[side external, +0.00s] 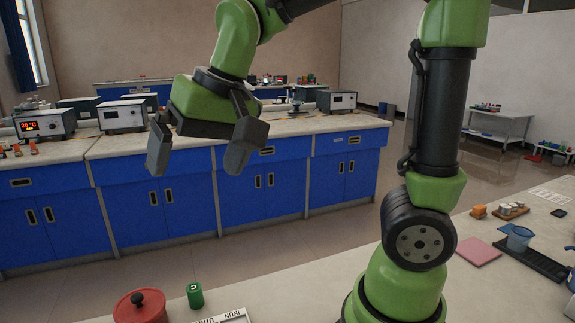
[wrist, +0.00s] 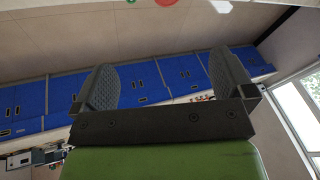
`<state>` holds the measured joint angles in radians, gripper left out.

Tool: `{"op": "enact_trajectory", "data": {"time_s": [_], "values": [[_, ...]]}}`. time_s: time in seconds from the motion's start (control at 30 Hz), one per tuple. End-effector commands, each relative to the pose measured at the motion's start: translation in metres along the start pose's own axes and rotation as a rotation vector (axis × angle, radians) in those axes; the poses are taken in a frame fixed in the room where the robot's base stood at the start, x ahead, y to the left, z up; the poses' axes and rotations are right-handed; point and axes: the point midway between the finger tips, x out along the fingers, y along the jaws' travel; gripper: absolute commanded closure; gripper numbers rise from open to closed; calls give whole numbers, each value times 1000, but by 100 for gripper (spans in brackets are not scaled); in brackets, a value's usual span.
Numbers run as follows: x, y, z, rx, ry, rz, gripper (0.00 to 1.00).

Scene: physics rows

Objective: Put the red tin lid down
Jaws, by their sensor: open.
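The red tin lid (side external: 130,312) is a round red disc with a small knob on top. It is at the bottom edge of the side view, on the near table, and is partly cut off. I cannot tell what is under it. A red patch (wrist: 166,2) at the top edge of the wrist view is probably the same lid. My gripper (side external: 198,163) is open and empty, well above the lid and apart from it. In the wrist view my gripper (wrist: 162,62) shows its two fingers spread with nothing between them.
A green can (side external: 195,295) stands just right of the lid. The air around my gripper is free.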

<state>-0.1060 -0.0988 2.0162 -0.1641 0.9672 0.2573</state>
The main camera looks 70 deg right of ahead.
Motion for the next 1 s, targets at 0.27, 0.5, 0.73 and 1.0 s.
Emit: {"op": "enact_trajectory", "data": {"time_s": [0.27, 0.5, 0.73, 1.0], "values": [[-44, 43, 69, -73, 146, -123, 0], [-46, 55, 92, -103, 196, -153, 0], [-46, 56, 92, -104, 195, -154, 0], [-46, 53, 88, -107, 185, -149, 0]]}}
